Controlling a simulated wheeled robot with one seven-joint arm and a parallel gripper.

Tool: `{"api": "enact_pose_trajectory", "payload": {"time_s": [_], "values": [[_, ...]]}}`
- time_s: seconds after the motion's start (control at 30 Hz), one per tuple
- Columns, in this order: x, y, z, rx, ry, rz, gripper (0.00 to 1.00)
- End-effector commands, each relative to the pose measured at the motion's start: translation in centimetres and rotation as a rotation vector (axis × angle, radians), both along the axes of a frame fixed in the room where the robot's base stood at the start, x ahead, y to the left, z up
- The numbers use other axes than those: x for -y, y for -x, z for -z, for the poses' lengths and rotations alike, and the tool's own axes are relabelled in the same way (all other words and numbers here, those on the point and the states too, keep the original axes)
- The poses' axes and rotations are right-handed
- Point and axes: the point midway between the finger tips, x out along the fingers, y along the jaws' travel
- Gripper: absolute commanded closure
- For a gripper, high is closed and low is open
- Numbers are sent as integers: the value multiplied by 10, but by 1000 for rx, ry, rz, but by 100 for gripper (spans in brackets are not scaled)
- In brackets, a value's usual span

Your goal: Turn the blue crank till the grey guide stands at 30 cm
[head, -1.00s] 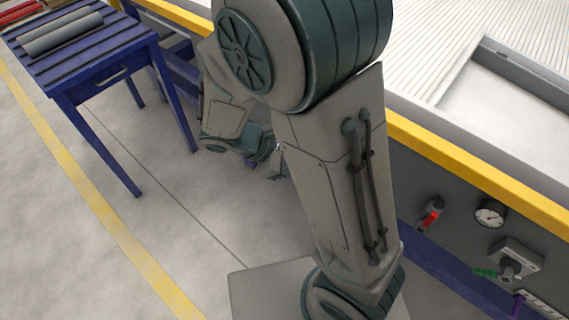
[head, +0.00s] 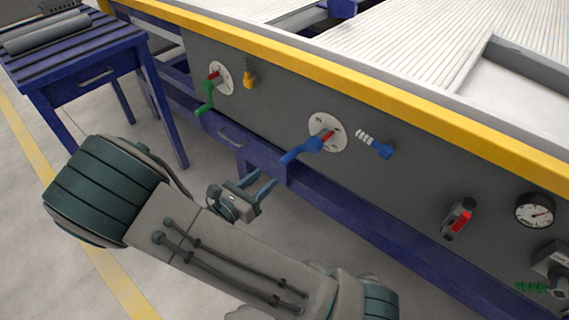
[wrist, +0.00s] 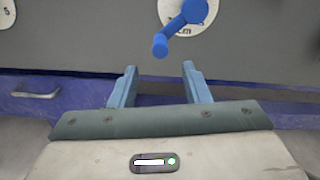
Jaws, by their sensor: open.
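The blue crank (head: 302,151) sits on a round white dial (head: 336,136) on the grey side panel, its handle hanging toward the lower left. A red pointer shows on the dial; its reading is too small to tell. In the wrist view the crank (wrist: 183,26) is ahead of and above my fingers, with its knob end lowest. My gripper (head: 268,188) is open and empty, below and left of the crank, apart from it. The two blue fingers (wrist: 160,84) also show in the wrist view. I cannot identify the grey guide in these frames.
A green crank (head: 206,98) with its own dial is further left. A yellow knob (head: 249,77), a blue knob (head: 380,149), a red switch (head: 460,219) and a gauge (head: 534,211) are on the panel. A blue rail (head: 375,222) runs below. A blue table (head: 95,72) stands left.

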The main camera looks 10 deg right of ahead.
Motion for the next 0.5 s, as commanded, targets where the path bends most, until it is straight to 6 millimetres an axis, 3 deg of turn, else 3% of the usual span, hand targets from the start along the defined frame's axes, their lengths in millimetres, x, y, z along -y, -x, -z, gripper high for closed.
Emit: {"api": "enact_pose_trajectory", "payload": {"time_s": [0.2,0.5], "values": [[40,-27,4,0,-2,5,57],[75,-53,2,1,-2,3,57]]}}
